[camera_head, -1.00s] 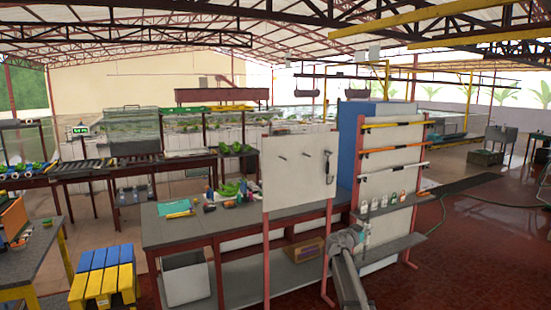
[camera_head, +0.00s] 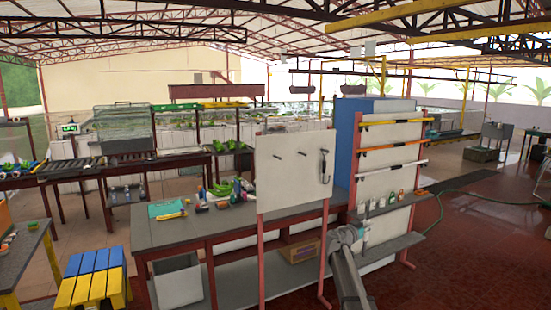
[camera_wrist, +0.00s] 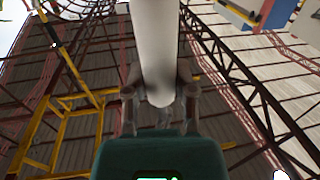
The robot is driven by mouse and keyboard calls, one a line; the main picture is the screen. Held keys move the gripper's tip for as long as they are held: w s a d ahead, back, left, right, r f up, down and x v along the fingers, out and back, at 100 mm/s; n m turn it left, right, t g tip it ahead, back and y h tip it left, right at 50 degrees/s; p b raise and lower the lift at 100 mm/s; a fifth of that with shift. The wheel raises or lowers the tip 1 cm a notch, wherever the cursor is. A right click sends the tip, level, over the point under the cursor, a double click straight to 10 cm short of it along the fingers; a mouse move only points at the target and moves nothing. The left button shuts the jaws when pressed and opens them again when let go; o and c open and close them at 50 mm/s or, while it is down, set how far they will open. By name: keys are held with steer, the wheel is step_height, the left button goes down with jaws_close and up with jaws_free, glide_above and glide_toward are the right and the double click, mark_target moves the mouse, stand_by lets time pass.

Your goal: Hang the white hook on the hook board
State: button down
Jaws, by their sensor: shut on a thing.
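The hook board (camera_head: 268,182) is a pale upright panel on red posts in the middle of the head view. Two short dark pegs (camera_head: 303,154) stick out of it, and a dark hooked tool (camera_head: 323,166) hangs near its right edge. My gripper (camera_head: 364,228) is low and right of the board, apart from it in the picture. In the wrist view my gripper (camera_wrist: 160,98) is shut on a thick white rod, which I take as the white hook (camera_wrist: 155,40). Its far end runs out of the top of the frame, so its full shape is hidden.
A grey workbench (camera_head: 160,233) with small items stands behind and left of the board. A rack shelf (camera_head: 400,243) with several bottles and long-handled tools is just right of it. A blue and yellow stool (camera_head: 90,285) stands at lower left. Open red floor (camera_head: 470,260) lies right.

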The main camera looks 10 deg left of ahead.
steer(key=shift+w+a, duration=0.1)
steer(key=shift+a, duration=0.55)
